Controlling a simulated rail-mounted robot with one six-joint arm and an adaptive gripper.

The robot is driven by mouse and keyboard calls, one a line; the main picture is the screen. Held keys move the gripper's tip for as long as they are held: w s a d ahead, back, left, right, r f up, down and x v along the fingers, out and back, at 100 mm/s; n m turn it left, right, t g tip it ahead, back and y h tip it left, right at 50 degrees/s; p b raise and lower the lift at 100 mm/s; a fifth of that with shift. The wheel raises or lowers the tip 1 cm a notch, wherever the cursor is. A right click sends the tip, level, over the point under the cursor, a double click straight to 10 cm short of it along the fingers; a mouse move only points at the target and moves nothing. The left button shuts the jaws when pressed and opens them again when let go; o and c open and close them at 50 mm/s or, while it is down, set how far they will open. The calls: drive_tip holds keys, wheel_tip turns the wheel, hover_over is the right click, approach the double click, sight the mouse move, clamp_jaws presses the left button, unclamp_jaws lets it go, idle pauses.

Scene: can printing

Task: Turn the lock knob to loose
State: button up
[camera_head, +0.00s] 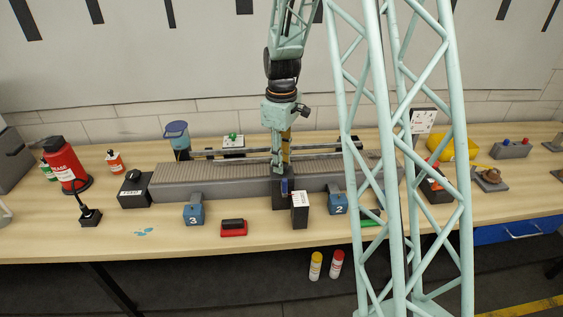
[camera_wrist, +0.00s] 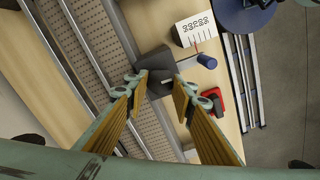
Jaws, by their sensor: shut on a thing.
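The dark grey carriage block (camera_head: 281,199) sits at the front middle of the long ribbed bed (camera_head: 225,177). In the wrist view this dark block (camera_wrist: 151,63) lies between my fingertips. The lock knob (camera_wrist: 160,86) appears as a dark part with a small pale mark at the near end of that block. My gripper (camera_wrist: 157,90) has one fingertip on each side of it and is shut on it. In the head view my gripper (camera_head: 285,166) points straight down over the carriage, and the knob is hidden there. I cannot tell the knob's angle.
A dark box with a white printed label (camera_wrist: 195,30) and a blue cylinder (camera_wrist: 207,61) stand close beside the gripper. A red-based stamp (camera_head: 233,229) and blue blocks marked 3 (camera_head: 194,215) and 2 (camera_head: 338,206) stand along the front. A lattice column covers part of the right.

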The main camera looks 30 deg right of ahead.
drive_tip(key=o, duration=0.8)
drive_tip(key=shift+o, duration=0.2)
drive_tip(key=shift+r, duration=0.15)
wheel_tip(320, 180, up, 12)
idle(0.3)
idle(0.6)
